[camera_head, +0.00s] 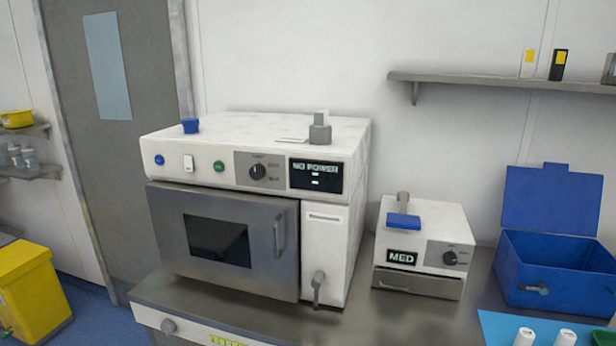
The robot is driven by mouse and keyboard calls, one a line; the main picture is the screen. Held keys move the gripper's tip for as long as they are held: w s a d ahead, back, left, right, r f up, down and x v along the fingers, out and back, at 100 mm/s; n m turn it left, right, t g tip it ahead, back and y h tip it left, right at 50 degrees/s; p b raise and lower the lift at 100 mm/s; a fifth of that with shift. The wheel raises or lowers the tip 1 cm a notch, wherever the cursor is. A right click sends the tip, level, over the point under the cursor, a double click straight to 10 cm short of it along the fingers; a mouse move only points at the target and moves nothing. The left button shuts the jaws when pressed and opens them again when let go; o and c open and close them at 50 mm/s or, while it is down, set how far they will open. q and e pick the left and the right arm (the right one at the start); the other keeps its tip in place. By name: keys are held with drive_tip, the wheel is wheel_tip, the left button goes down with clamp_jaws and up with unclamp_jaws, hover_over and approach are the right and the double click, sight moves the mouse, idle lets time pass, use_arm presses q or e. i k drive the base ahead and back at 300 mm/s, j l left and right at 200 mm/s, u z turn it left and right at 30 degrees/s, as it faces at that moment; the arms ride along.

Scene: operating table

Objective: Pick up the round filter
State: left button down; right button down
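I cannot tell for sure which item is the round filter. A grey round piece (320,134) with a lighter block on it sits at the right of the top of the large white machine (250,127). Neither of my grippers is in view.
The machine's door (222,240) is shut and its display (315,175) reads "NO POWER". A smaller white device (428,225) marked "MED" stands to its right on the metal counter (395,318). An open blue box (550,272) and white-capped items (566,338) are farther right. A shelf (500,82) hangs above.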

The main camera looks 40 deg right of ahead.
sight(321, 117)
drive_tip(key=z, duration=0.85)
